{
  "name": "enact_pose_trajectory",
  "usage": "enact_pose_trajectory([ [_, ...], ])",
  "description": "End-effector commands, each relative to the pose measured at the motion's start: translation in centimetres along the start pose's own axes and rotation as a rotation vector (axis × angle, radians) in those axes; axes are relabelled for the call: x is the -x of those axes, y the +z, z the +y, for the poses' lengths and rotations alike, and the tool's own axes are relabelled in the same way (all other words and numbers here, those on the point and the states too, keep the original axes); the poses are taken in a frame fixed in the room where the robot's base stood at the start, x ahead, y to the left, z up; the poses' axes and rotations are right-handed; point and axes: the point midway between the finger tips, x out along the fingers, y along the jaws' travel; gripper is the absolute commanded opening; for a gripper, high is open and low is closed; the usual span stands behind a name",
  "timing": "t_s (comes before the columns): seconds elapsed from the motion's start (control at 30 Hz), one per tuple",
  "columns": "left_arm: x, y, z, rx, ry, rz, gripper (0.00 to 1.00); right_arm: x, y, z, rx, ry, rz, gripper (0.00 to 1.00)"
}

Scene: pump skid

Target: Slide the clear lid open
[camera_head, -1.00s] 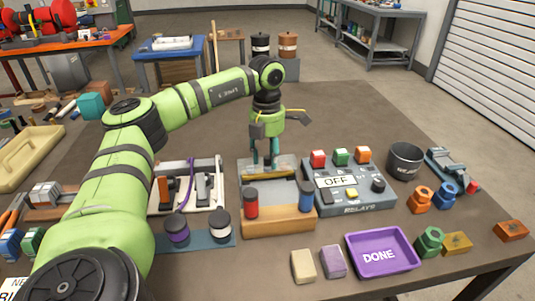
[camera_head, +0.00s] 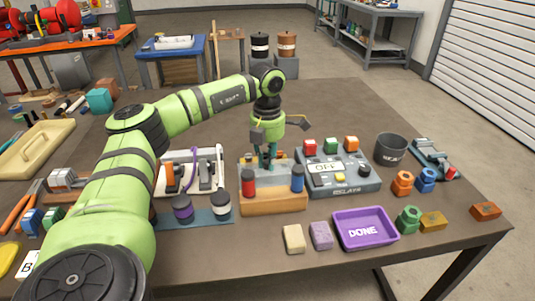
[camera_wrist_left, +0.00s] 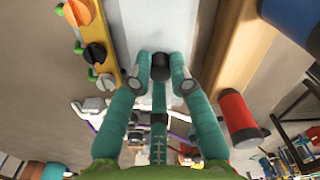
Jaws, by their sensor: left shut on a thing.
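A pale, see-through lid (camera_wrist_left: 190,35) shows as a light panel in the left wrist view, with a dark round knob (camera_wrist_left: 160,67) on it. In the head view the lid is small and partly hidden behind the wooden block (camera_head: 272,203) and its red and blue cylinders. My left gripper (camera_head: 267,163) reaches down to the lid from above. Its teal fingers (camera_wrist_left: 160,85) close around the knob in the left wrist view. How far the lid stands open cannot be told. My right gripper is not in view.
A red cylinder (camera_head: 249,183) and a blue cylinder (camera_head: 297,179) stand close in front. A grey button box (camera_head: 345,185) is just right, and a white-framed panel (camera_head: 205,160) is left. A purple tray (camera_head: 366,242) lies near the front edge. The table behind is bare.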

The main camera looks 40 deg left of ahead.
Motion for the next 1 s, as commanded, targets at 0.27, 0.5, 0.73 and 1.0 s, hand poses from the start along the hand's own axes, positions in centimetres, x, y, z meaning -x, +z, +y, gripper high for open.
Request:
enact_pose_trajectory([
  [0.27,0.3,0.1,-0.1,0.000,-0.003,-0.004,0.00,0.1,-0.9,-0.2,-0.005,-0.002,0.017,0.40],
  [0.5,0.3,0.1,0.0,0.000,-0.002,-0.005,0.45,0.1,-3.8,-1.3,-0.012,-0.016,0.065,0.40],
  [0.73,0.3,0.1,0.0,0.001,-0.001,-0.005,0.45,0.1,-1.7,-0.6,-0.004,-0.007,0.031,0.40],
  [1.0,3.7,0.2,0.0,0.000,-0.001,-0.010,0.45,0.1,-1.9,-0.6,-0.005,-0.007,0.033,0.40],
])
